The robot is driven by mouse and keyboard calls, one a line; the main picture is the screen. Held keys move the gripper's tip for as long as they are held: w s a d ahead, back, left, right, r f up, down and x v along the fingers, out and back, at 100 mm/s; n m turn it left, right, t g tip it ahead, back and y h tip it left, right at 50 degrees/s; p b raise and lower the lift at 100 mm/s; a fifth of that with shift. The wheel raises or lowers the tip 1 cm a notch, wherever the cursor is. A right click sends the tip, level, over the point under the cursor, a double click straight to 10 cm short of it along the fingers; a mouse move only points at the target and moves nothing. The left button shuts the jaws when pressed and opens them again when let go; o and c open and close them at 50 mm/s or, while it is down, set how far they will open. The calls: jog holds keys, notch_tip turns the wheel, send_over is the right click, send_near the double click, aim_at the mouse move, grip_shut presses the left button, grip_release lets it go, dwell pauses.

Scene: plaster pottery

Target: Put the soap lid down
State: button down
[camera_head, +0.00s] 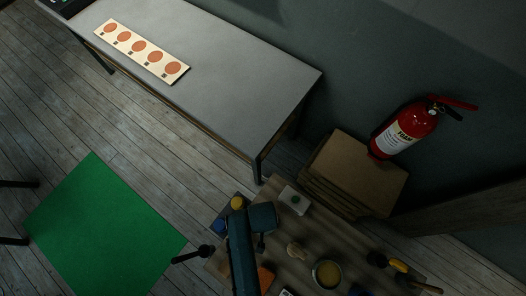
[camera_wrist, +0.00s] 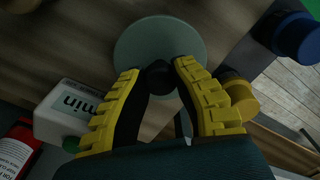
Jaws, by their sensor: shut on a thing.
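The soap lid (camera_wrist: 150,40) is a pale green round disc with a dark knob (camera_wrist: 160,78), seen in the wrist view. My gripper (camera_wrist: 158,72) has its two yellow ribbed fingers on either side of the knob and is shut on it. The lid lies flat over the brown wooden table (camera_wrist: 55,45). I cannot tell whether it touches the wood. In the head view my teal arm covers the lid and the fingertips.
A white box (camera_wrist: 65,112) stands left of the lid. A yellow-topped jar (camera_wrist: 240,95) and a blue-topped jar (camera_wrist: 297,38) stand to the right. In the head view a bowl (camera_head: 326,273) and tools share the table, and a fire extinguisher (camera_head: 405,128) stands beyond.

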jog(key=shift+f, duration=1.05)
jog(key=shift+f, duration=0.1)
jog(key=c, duration=0.9)
grip_release()
